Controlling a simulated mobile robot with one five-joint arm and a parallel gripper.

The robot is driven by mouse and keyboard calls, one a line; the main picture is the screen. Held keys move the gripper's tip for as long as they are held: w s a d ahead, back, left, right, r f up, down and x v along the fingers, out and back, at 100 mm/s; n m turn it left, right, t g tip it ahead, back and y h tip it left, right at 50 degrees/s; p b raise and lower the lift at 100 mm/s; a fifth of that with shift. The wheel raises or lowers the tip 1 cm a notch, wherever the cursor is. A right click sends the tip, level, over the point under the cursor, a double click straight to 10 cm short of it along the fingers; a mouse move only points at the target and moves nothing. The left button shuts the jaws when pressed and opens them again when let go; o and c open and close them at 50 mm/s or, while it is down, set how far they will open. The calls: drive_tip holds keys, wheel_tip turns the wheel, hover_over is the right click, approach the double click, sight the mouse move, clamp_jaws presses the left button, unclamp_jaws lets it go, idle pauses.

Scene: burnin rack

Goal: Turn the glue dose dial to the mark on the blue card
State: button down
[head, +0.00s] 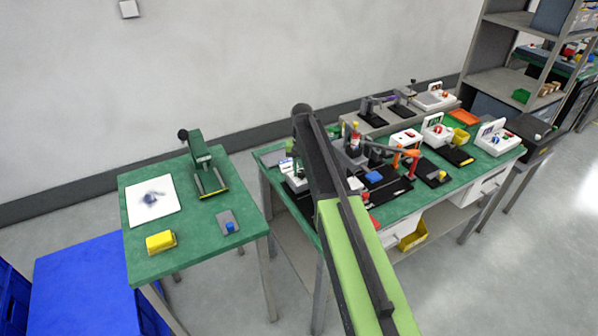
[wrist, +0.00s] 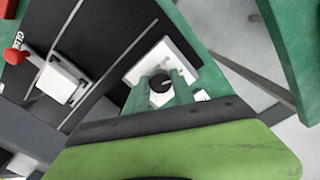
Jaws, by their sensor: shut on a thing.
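The dial (wrist: 160,84) is a small dark round knob on a white block (wrist: 190,55) in the wrist view. My gripper (wrist: 161,77) has its two green fingers on either side of the knob and is shut on it. The fingers cover part of the block, and I cannot make out a pointer or scale marks. I cannot pick out the blue card for certain.
A white part (wrist: 62,82) and a red ball (wrist: 12,56) stand left of the dial. In the head view, the green bench (head: 440,195) is crowded with fixtures. The separate green table (head: 190,250) at left holds a press (head: 200,160) and yellow block (head: 160,242).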

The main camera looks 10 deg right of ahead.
sight(302, 172)
drive_tip(key=shift+w+d, duration=0.1)
drive_tip(key=shift+d, duration=0.1)
idle(0.3)
drive_tip(key=c, duration=1.1)
unclamp_jaws()
drive_tip(key=shift+o, duration=0.2)
drive_tip(key=shift+a, duration=0.15)
drive_tip(key=shift+r, duration=0.1)
wheel_tip(302, 172, up, 17)
drive_tip(key=p, duration=1.7)
drive_tip(key=shift+r, duration=0.1)
